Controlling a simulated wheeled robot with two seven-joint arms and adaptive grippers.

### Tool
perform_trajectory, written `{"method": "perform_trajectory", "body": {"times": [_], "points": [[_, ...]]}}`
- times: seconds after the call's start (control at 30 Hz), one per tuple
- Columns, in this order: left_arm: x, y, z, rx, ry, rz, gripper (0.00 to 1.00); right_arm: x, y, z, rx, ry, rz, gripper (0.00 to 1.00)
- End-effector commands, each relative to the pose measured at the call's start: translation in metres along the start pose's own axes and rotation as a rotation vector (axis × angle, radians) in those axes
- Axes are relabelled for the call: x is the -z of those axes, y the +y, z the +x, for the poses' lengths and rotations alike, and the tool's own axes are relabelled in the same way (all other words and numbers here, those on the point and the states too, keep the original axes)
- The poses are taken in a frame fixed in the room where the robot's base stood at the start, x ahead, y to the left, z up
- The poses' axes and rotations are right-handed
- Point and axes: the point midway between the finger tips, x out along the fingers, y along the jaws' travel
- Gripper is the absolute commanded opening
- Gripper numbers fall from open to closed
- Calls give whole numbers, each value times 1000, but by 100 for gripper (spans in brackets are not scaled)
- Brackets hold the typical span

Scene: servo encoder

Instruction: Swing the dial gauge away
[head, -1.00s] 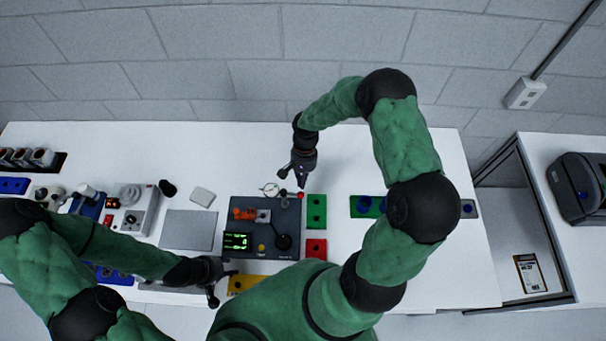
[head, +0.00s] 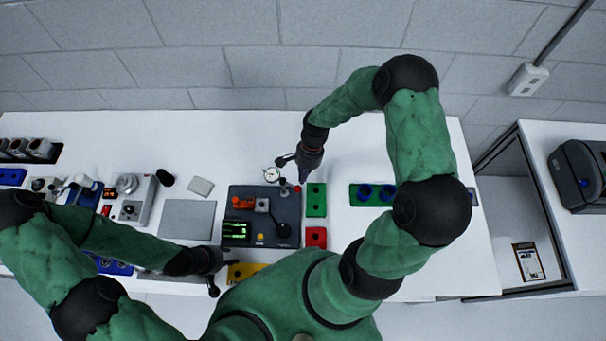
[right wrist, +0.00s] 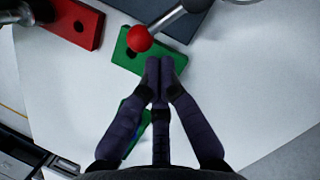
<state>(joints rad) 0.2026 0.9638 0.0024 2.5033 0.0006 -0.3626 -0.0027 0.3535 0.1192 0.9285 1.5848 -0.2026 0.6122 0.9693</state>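The dial gauge (head: 271,174), small with a round white face, stands at the back edge of a dark grey fixture (head: 285,206) in the head view. A red ball knob (head: 297,188) shows to its right; in the right wrist view the red ball (right wrist: 139,38) sits on the end of a metal rod (right wrist: 170,18). My right gripper (head: 302,174) is over the fixture's back right corner. In the wrist view its fingertips (right wrist: 163,66) are drawn together, empty, just short of the ball; contact is unclear. My left gripper (head: 216,272) is low, in front of the fixture; its finger opening is unclear.
Green (head: 316,199) and red (head: 316,237) blocks stand right of the fixture, a yellow block (head: 243,271) in front. A grey plate (head: 188,219) and other devices lie left. A green holder (head: 371,195) is further right. The table behind is clear.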

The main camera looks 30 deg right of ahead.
Motion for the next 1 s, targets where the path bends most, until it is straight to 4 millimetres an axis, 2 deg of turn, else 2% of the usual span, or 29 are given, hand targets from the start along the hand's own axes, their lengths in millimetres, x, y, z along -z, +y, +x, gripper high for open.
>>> {"method": "perform_trajectory", "body": {"times": [0.27, 0.37, 0.7, 0.9, 1.0], "points": [[0, 0, 0, 0, 0, 0, 40, 1, -1, -7, 2, 3, -2, 0], [0, 0, 0, 0, 0, 0, 40, 1, -1, -20, 2, 3, -2, 0], [0, 0, 0, 0, 0, 0, 40, 1, -1, -86, 3, 3, -2, 0], [0, 0, 0, 0, 0, 0, 40, 1, -1, -111, 1, 1, -1, 0], [0, 0, 0, 0, 0, 0, 40, 1, -1, -117, 1, 0, -1, 0]]}}
